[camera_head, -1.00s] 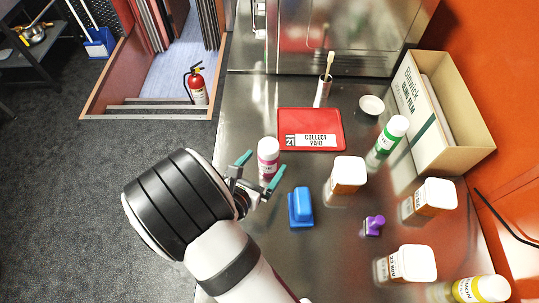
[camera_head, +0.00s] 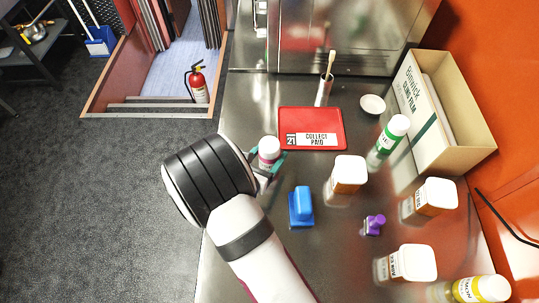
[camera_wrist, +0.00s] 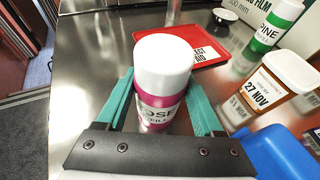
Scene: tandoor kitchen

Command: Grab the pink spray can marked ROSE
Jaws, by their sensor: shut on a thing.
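The pink spray can (camera_head: 268,152) with a white cap stands upright near the left edge of the steel counter. It also shows in the wrist view (camera_wrist: 158,108), where its label reads partly "OSE". My gripper (camera_head: 268,165) is around the can at the label, with one teal finger on each side. In the wrist view my gripper (camera_wrist: 160,112) is shut on the can. The can's lower part is hidden behind the gripper body.
A red tray (camera_head: 312,122) marked "COLLECT PAID" lies just beyond the can. A blue block-like object (camera_head: 301,208) is nearby. White-lidded tubs (camera_head: 348,175), a green can (camera_head: 388,140), a purple object (camera_head: 374,225) and a cardboard box (camera_head: 450,120) stand to the right.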

